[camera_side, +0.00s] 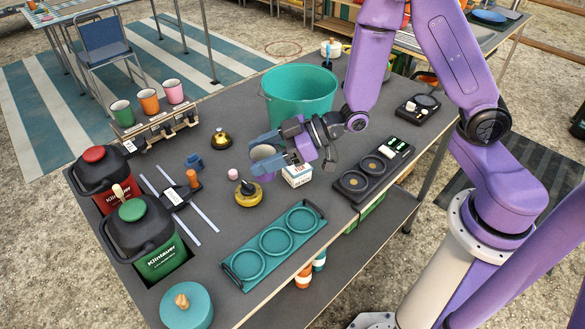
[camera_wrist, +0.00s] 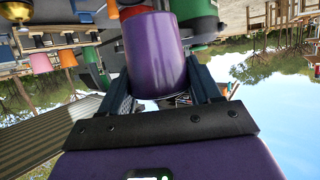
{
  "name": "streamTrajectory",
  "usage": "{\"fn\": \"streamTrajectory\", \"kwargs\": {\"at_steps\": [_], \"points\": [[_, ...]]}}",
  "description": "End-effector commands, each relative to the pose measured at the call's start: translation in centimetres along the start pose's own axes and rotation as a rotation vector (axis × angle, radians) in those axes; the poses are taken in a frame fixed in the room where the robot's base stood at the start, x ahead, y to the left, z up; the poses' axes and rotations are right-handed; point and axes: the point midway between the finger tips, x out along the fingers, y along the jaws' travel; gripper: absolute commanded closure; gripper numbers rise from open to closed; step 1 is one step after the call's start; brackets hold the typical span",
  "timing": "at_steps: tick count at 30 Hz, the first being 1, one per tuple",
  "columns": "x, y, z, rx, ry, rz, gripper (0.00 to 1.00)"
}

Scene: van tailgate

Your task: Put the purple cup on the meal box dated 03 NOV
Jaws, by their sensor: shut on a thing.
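My gripper (camera_side: 267,155) is shut on the purple cup (camera_wrist: 155,52), with a finger on either side of it. In the side view the cup (camera_side: 262,152) shows between the fingertips, its pale inside facing the camera and partly covered by the fingers. The gripper holds it above the table. A small white meal box (camera_side: 297,175) with orange and blue print stands on the table just below and right of the gripper. The gripper covers part of the box, and its date is too small to read.
A teal tub (camera_side: 299,95) stands close behind the gripper. A yellow-based dark object (camera_side: 248,193) and a brass bell (camera_side: 221,139) sit to the left. A teal three-ring tray (camera_side: 274,244) lies in front, and a black panel (camera_side: 372,171) lies right of the box.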

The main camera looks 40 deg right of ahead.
Motion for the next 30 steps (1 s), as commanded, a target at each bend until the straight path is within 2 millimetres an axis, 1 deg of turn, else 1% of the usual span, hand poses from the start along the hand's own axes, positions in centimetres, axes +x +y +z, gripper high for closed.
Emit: {"fn": "streamTrajectory", "kwargs": {"at_steps": [1, 3, 6, 9, 12, 15, 24, 30], "points": [[-1.4, 2.2, 0.3, 0.014, 0.001, 0.035, 0.68], [-3.1, 4.3, 0.8, 0.027, 0.000, 0.066, 0.68], [-5.3, 6.7, 1.4, 0.040, 0.000, 0.101, 0.68], [-6.9, 8.2, 1.9, 0.050, -0.001, 0.127, 0.68], [-7.9, 9.0, 2.2, 0.056, -0.003, 0.141, 0.68], [-8.2, 9.3, 2.7, 0.059, -0.005, 0.144, 0.68], [-6.9, 9.3, 5.7, 0.060, -0.005, 0.144, 0.68], [-6.6, 9.4, 6.5, 0.058, -0.002, 0.145, 0.68]]}}
